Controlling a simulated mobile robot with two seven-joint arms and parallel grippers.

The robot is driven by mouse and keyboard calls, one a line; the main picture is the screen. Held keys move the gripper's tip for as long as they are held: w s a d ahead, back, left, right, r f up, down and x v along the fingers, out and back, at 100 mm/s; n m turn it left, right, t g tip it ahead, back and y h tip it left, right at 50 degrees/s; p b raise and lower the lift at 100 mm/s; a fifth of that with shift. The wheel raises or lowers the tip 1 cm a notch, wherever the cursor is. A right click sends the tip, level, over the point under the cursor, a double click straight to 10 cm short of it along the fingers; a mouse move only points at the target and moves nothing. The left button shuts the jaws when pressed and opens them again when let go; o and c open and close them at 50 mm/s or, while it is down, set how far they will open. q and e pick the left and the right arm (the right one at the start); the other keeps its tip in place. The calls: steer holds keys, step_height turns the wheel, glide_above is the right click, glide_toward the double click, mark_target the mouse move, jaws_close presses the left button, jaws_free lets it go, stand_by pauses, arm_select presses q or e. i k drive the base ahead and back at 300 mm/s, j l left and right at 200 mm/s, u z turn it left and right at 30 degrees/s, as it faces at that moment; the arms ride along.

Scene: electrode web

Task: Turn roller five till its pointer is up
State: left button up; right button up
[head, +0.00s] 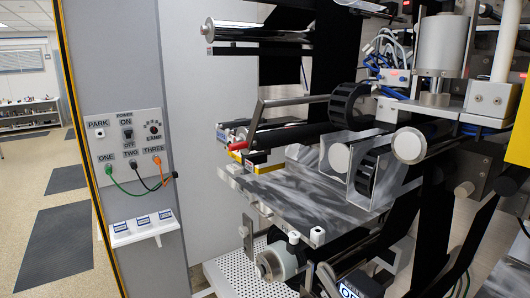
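I cannot tell which roller is roller five, as no readable number or clear pointer shows on any roller. A shiny chrome roller (262,32) lies across the top of the machine with a small label at its left end. A grey roller with a pale end (277,263) sits low in the middle, below the grey streaked plate (318,205). A dark web (283,70) hangs behind and runs through the machine. Neither of my grippers shows in the head view.
A grey panel (128,145) at the left carries PARK, POWER and LAMP controls and green, black and orange cables. A small white shelf (143,230) juts out below it. A red-handled bar (243,134) crosses mid-machine. Open floor (30,185) with dark mats lies at far left.

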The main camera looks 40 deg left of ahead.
mark_target(214, 31)
steer(key=u, duration=1.45)
steer(key=i+j, duration=1.25)
steer(key=j, duration=0.25)
